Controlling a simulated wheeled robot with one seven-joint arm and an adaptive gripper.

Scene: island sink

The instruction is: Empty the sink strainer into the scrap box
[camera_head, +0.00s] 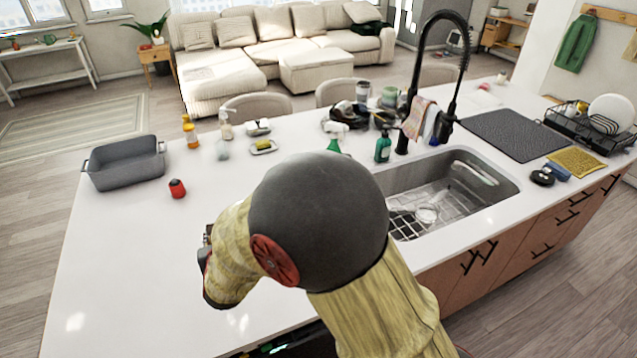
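A sink (500,185) is set into the white island counter at the right. A small pale round thing (427,215) lies on the wire grid at its bottom and may be the strainer; its contents are too small to tell. A grey open-topped box with side handles (125,165) stands on the counter at the far left and may be the scrap box; its inside looks empty. My arm fills the middle, bending left over the counter. Only the edge of my gripper (206,258) shows at the arm's left end; its fingers are hidden.
Bottles, a sponge dish (263,147) and a green soap bottle (383,147) line the back. A black tall faucet (412,100) rises behind the sink. The front left counter is clear.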

